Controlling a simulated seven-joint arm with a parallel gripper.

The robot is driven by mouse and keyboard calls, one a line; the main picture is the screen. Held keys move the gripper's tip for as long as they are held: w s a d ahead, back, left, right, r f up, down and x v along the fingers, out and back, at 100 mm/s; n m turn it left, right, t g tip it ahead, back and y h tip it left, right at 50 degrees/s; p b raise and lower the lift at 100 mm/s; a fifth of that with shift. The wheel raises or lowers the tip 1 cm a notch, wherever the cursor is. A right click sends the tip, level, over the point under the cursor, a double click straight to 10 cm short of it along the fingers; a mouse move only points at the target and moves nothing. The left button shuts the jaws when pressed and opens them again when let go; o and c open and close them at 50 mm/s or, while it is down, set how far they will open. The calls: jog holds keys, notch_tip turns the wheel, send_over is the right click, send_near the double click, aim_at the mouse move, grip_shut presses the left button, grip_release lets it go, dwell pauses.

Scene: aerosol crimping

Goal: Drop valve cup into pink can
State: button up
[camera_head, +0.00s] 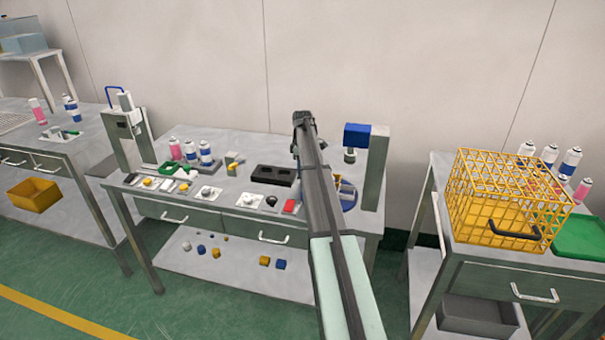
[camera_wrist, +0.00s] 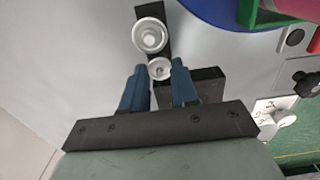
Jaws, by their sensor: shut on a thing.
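In the wrist view my gripper (camera_wrist: 157,67) has its blue fingers closed around a small round silver-white valve cup (camera_wrist: 160,69). A second, larger-looking valve cup (camera_wrist: 149,36) sits just beyond it on a narrow black strip. A pink rounded surface (camera_wrist: 298,7), probably the pink can, shows at the top right corner, beside a green part; most of it is out of frame. The held cup is well to the left of it.
A blue round plate (camera_head: 349,199) is partly behind my arm, by the press with a blue head (camera_head: 357,136). It also shows in the wrist view (camera_wrist: 215,12). A black block (camera_head: 272,174) and several small fixtures occupy the table. A yellow basket (camera_head: 505,195) stands right.

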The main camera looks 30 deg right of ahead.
jog(key=shift+r, duration=0.1)
jog(key=shift+r, duration=2.4)
jog(key=shift+d+r, duration=0.15)
jog(key=shift+d, duration=0.05)
jog(key=s+a+r+m, duration=0.1)
jog(key=s+r, duration=0.2)
jog(key=s, duration=0.1)
jog(key=s+a+r+m, duration=0.1)
jog(key=s+r, duration=0.3)
jog(key=s+a+r+m, duration=0.1)
jog(key=s+r, duration=0.3)
jog(key=shift+s+a+m, duration=0.1)
jog(key=shift+s+m, duration=0.1)
jog(key=shift+m, duration=0.2)
jog(key=shift+s+f+m, duration=0.1)
jog(key=shift+s+m, duration=0.05)
jog(key=shift+m, duration=0.95)
